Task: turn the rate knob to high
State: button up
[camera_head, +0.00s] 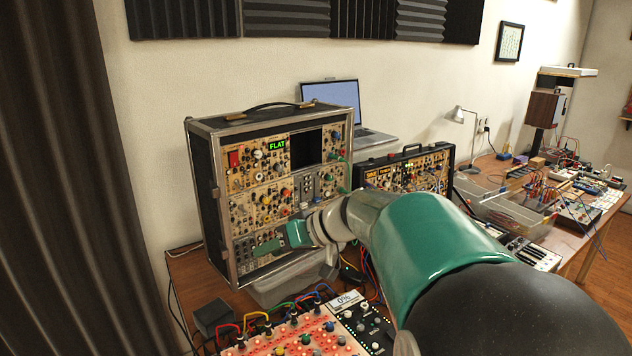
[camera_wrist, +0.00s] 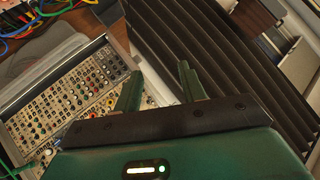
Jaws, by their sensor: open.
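A tall case of synth modules (camera_head: 238,225) stands on the wooden desk, its panel full of small knobs and a green display (camera_head: 277,145) reading "FLAT". I cannot tell which knob is the rate knob; the labels are too small to read. My gripper (camera_head: 268,247) is in front of the lower part of this case, and my arm hides some of the panel's lower right. In the wrist view my gripper (camera_wrist: 158,82) is open with nothing between its two green fingers. A module panel (camera_wrist: 75,95) lies left of the fingers there, tilted in the picture.
A red-lit panel with patch cables (camera_head: 290,340) lies at the front of the desk, beside a small unit with a "0%" display (camera_head: 345,300). A clear plastic bin (camera_head: 285,285) sits below my gripper. A second synth case (camera_head: 425,170) and a laptop (camera_head: 335,100) stand behind.

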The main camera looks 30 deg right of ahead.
jog(key=w+d+t, duration=0.3)
jog(key=w+d, duration=0.2)
jog(key=d, duration=0.4)
jog(key=n+t+h, duration=0.2)
jog(key=t+h, duration=0.4)
jog(key=t, duration=0.1)
send_near(331, 178)
jog(key=w, duration=0.8)
jog(key=shift+w+a+r, duration=0.1)
jog(key=shift+w+a, duration=0.1)
jog(key=shift+a, duration=0.15)
grip_shut()
